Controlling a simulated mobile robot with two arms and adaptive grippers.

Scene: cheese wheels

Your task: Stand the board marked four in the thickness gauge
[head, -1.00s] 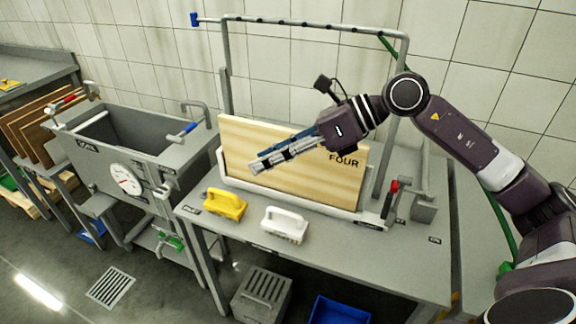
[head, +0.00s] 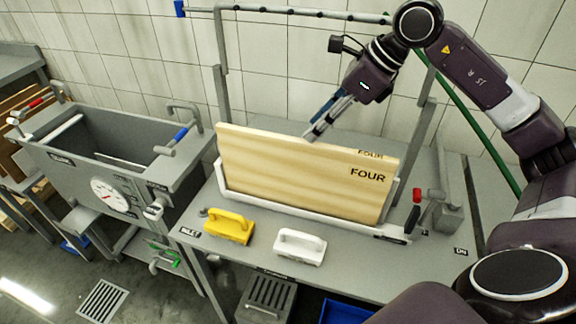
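The board marked FOUR (head: 290,178) is pale wood and stands on its long edge in a white holder (head: 290,207) on the grey bench. Its mark shows on the front face and again on the top edge. My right gripper (head: 313,134) points down and left at the middle of the board's top edge. Its fingertips look close to that edge; I cannot tell whether they touch it or how far apart they are. No part is clearly labelled as the thickness gauge. My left gripper is not in view.
A yellow-handled block (head: 229,228) and a white-handled block (head: 300,248) lie in front of the holder. A grey frame (head: 222,75) rises behind the board. A grey tank (head: 65,175) with a dial (head: 109,196) stands left. A red-topped lever (head: 416,196) is at the right.

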